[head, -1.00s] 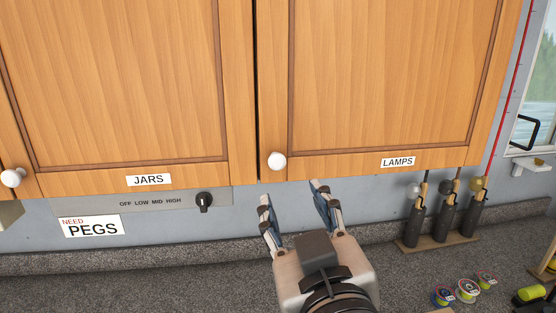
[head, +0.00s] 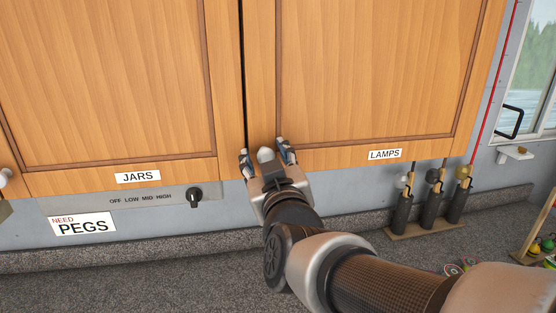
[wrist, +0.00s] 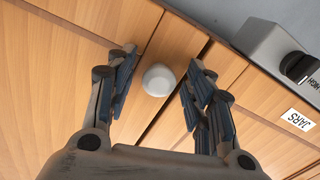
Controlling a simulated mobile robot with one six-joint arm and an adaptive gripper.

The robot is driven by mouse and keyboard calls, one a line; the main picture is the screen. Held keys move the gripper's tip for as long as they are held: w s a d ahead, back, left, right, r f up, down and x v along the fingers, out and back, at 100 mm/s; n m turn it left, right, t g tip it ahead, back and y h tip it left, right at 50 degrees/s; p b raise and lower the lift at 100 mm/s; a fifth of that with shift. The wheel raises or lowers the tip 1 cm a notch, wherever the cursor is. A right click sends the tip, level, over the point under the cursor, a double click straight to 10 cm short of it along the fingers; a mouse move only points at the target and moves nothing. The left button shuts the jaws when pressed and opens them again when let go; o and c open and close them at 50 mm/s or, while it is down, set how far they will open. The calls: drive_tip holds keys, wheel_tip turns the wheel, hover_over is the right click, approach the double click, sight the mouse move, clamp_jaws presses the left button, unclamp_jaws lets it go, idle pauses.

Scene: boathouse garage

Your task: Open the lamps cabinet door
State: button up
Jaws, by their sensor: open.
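The lamps cabinet door (head: 370,80) is wooden and shut, with a LAMPS label (head: 385,155) at its lower edge. Its round white knob (head: 265,155) is at the lower left corner. In the wrist view the knob (wrist: 158,80) sits between the two fingers, with space on both sides. My gripper (head: 267,152) is open around the knob in the head view. In the wrist view my gripper (wrist: 163,72) has its blue-padded fingers apart and not touching the knob.
The jars cabinet door (head: 110,80) is shut just to the left, with a narrow gap between. A control panel with a black dial (head: 194,195) is below it. Several rods stand in a wooden rack (head: 425,229) at the right. The grey counter lies below.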

drive_tip(key=shift+w, duration=0.2)
drive_tip(key=shift+c, duration=0.2)
clamp_jaws()
idle(0.4)
